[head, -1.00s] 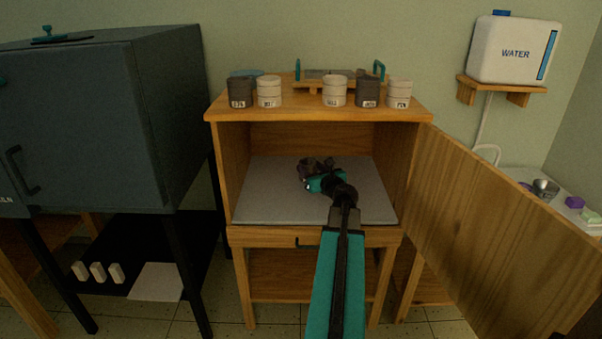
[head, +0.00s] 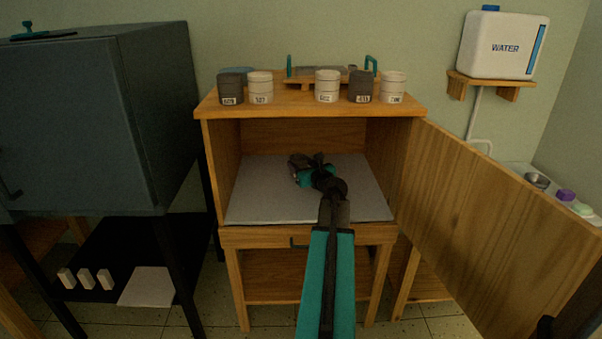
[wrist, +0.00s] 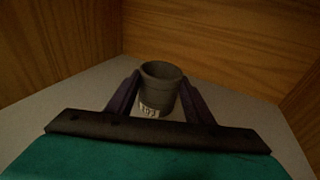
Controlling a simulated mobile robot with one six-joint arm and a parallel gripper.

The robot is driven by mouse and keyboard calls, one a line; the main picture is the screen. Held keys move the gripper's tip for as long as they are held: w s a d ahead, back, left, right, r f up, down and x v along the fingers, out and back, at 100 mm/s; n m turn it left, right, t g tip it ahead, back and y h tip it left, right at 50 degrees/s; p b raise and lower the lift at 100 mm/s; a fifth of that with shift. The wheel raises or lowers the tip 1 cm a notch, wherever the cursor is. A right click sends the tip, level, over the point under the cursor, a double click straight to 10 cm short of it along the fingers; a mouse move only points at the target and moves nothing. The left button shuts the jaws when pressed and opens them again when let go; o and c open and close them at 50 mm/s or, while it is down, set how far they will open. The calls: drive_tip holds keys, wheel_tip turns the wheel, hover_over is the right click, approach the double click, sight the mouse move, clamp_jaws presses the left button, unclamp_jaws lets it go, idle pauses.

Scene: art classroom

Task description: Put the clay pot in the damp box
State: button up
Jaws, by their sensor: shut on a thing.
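The clay pot (wrist: 160,85) is a grey-brown cylinder with a pale label, seen in the wrist view between the two fingers of my gripper (wrist: 160,97). My gripper is shut on it. In the head view my gripper (head: 302,165) is inside the open wooden damp box (head: 212,170), over the pale slab (head: 260,205) on its floor. The pot is mostly hidden by my gripper there. The pot appears upright, at or just above the slab; I cannot tell whether it touches.
The damp box door (head: 490,210) stands open to the right. Several small labelled pots, one a dark pot (head: 231,89), stand on top of the box. A dark kiln (head: 90,120) stands left. A water tank (head: 504,45) sits on a wall shelf. The slab around my gripper is clear.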

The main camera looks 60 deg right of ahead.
drive_tip(key=shift+f+b, duration=0.6)
drive_tip(key=shift+f, duration=0.3)
drive_tip(key=shift+w+a+f+b, duration=0.15)
drive_tip(key=shift+f+b, duration=0.2)
drive_tip(key=shift+b, duration=0.05)
drive_tip(key=shift+f, duration=0.15)
drive_tip(key=o, duration=1.1)
drive_tip(key=shift+o, duration=0.2)
drive_tip(key=shift+r, duration=0.2)
drive_tip(key=shift+p+v, duration=1.05)
drive_tip(key=shift+v, duration=5)
